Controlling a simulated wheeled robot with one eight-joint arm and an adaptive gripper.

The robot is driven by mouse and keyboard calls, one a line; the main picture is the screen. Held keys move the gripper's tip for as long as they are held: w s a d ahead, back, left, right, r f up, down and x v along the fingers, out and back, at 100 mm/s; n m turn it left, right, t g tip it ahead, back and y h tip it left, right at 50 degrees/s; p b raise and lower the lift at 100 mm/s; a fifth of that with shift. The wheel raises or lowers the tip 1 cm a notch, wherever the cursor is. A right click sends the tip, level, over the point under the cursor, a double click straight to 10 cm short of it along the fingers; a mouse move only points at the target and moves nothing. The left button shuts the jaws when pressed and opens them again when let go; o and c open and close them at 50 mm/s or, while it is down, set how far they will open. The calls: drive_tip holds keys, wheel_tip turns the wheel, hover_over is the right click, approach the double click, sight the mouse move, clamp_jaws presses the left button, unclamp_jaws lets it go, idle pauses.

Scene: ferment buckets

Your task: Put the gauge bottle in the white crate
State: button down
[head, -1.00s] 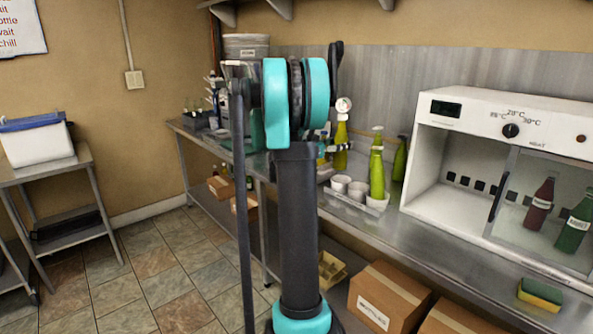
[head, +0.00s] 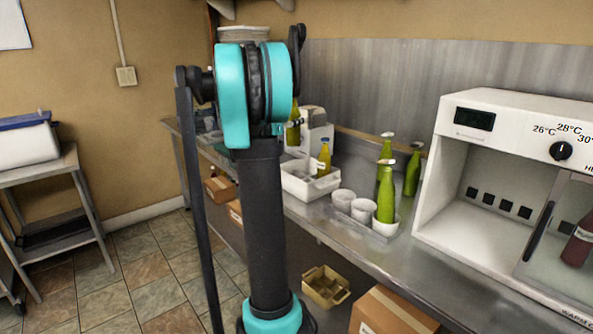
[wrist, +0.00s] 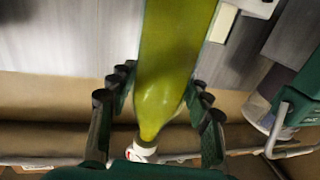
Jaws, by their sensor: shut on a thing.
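My gripper (head: 297,122) is shut on a yellow-green bottle (head: 293,134), partly hidden behind my arm in the head view. In the wrist view the bottle (wrist: 172,55) runs between the two fingers of my gripper (wrist: 160,88), its neck toward the camera, with a white, red-marked top (wrist: 142,152). This appears to be the gauge bottle; its dial is not readable now. The white crate (head: 297,187) stands on the steel counter, below and slightly right of the held bottle in the head view. A yellow bottle with a blue cap (head: 324,158) stands in it.
White cups (head: 343,200) and a green bottle (head: 386,196) stand in a tray right of the crate. Another green bottle (head: 412,173) stands behind. A white appliance (head: 317,132) is behind the crate; a white incubator (head: 475,150) is at right.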

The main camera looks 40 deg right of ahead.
wheel_tip(320, 180, down, 17)
idle(0.6)
drive_tip(key=shift+f, duration=0.25)
drive_tip(key=c, duration=0.7)
unclamp_jaws()
drive_tip(key=shift+r, duration=0.1)
